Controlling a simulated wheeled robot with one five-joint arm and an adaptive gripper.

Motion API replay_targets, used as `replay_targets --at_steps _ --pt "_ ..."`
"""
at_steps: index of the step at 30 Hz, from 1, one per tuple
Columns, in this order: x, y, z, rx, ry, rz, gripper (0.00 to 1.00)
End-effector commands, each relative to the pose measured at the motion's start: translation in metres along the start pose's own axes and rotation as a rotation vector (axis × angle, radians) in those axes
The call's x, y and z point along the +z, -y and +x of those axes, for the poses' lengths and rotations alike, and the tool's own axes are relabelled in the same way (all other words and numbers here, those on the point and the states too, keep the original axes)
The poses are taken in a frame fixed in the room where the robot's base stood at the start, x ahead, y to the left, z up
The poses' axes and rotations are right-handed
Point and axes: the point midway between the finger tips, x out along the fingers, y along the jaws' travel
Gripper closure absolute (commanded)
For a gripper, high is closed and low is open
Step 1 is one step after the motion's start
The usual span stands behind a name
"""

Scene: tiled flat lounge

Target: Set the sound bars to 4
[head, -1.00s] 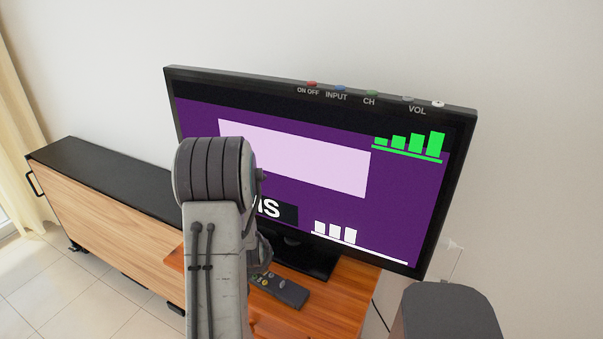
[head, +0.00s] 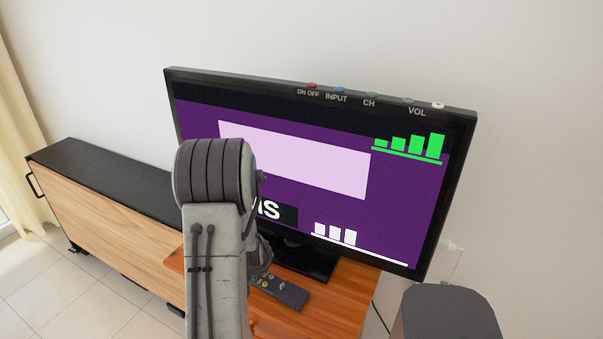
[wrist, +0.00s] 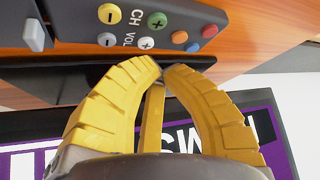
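The television (head: 410,200) shows three white bars (head: 335,234) above a white line at the lower right of its purple screen. Several green bars (head: 412,145) rise in height at its upper right. The dark remote (head: 279,291) lies on the wooden stand before the television. In the wrist view the remote (wrist: 128,26) shows CH and VOL buttons, with the VOL plus button (wrist: 146,43) near my fingertips. My gripper (wrist: 162,66) is shut and empty, its yellow fingertips together just below that button in the picture. Contact cannot be told. My arm hides the gripper in the head view.
The television's top edge carries a red ON OFF button (head: 312,85) and a white VOL button (head: 438,105), among others. The wooden stand (head: 335,305) has bare room right of the remote. A long low cabinet (head: 110,210) stands at left, and a dark grey object (head: 447,312) at lower right.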

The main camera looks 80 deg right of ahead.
Motion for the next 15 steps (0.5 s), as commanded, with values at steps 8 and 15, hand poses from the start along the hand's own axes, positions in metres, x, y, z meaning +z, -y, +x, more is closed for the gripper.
replay_targets --at_steps 8,15 --pt "0.0003 0.0 0.0004 0.0 0.0 0.0 1.0" --pt "0.003 0.0001 0.0043 0.0 -0.001 0.0 1.0"
